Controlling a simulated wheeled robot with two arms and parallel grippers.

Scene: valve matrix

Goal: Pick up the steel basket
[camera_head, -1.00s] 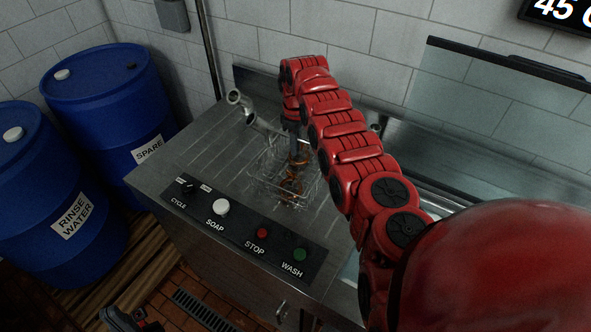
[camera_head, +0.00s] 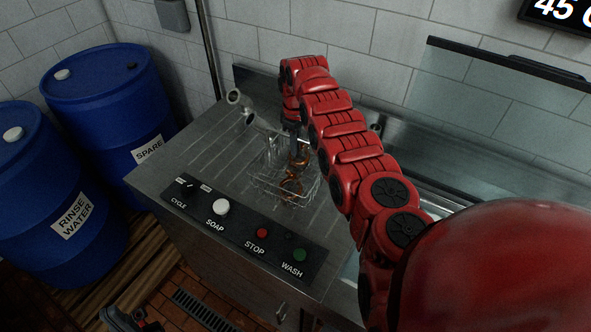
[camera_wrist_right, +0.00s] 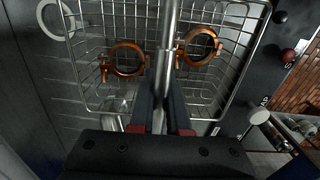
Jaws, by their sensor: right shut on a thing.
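The steel basket (camera_head: 268,183) is a wire basket at the steel counter, behind the control panel. In the right wrist view the basket (camera_wrist_right: 250,58) fills the upper middle, with two copper-coloured rings (camera_wrist_right: 127,72) inside. My right gripper (camera_head: 295,135) reaches down into it from above. In the right wrist view the fingers of my right gripper (camera_wrist_right: 162,92) are closed around the upright steel bar of its handle. Whether the basket touches the counter is unclear. My left gripper (camera_head: 126,319) shows only partly at the bottom left edge, low and away from the basket; its jaws are unclear.
The control panel (camera_head: 240,235) with knob and buttons lies along the counter's front edge. Blue barrels (camera_head: 108,95) stand on the left. A glass screen (camera_head: 490,110) stands behind at right.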

